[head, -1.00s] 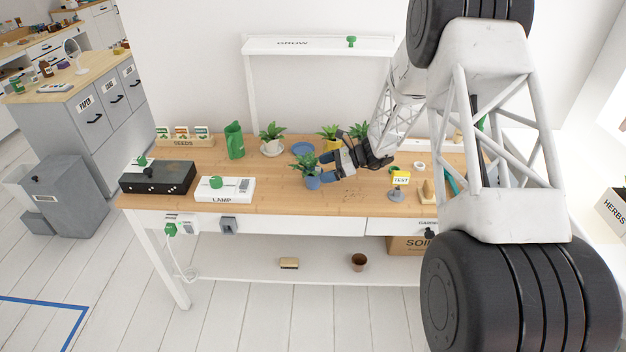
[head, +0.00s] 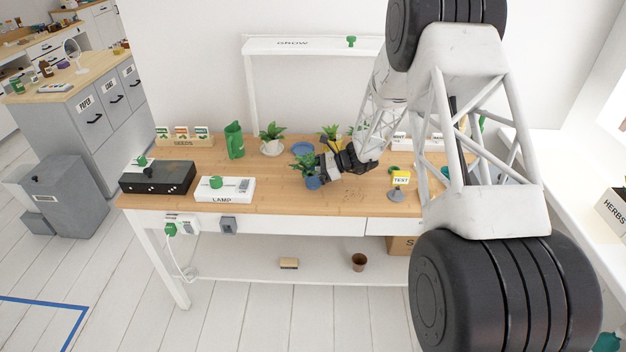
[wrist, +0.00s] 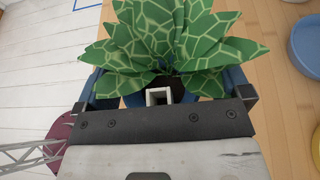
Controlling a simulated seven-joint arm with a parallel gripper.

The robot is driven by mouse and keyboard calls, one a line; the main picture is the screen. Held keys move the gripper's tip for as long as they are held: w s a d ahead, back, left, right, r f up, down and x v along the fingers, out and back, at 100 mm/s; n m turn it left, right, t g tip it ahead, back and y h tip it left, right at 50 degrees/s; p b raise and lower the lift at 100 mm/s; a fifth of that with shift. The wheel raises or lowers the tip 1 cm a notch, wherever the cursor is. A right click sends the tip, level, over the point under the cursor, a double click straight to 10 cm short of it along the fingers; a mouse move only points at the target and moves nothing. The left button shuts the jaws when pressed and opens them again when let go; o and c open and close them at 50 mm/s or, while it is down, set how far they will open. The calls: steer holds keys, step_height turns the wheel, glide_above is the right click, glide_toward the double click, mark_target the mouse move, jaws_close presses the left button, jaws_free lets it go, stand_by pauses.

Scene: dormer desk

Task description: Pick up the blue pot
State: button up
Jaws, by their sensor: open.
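The blue pot (head: 313,183) stands upright near the front edge of the wooden desk and holds a plant with patterned green leaves (head: 303,165). In the wrist view the leaves hide most of the pot (wrist: 131,100); part of its rim and dark soil show. My gripper (head: 318,172) is at the pot, reaching in from the right.
A blue saucer (head: 302,148) and a yellow pot (head: 329,142) are behind it. Desk between lamp box and pot is clear.

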steer(key=shift+c, duration=0.3)
steer(key=c, duration=1)
steer(key=shift+r, duration=0.25)
steer(key=shift+r, duration=1.55)
steer(key=s+d, duration=0.1)
steer(key=s, duration=0.4)
steer(key=s+d+r, duration=0.1)
steer(key=s, duration=0.4)
steer(key=s+d, duration=0.2)
steer(key=s, duration=0.3)
steer(key=shift+s+r, duration=0.2)
steer(key=shift+s, duration=0.05)
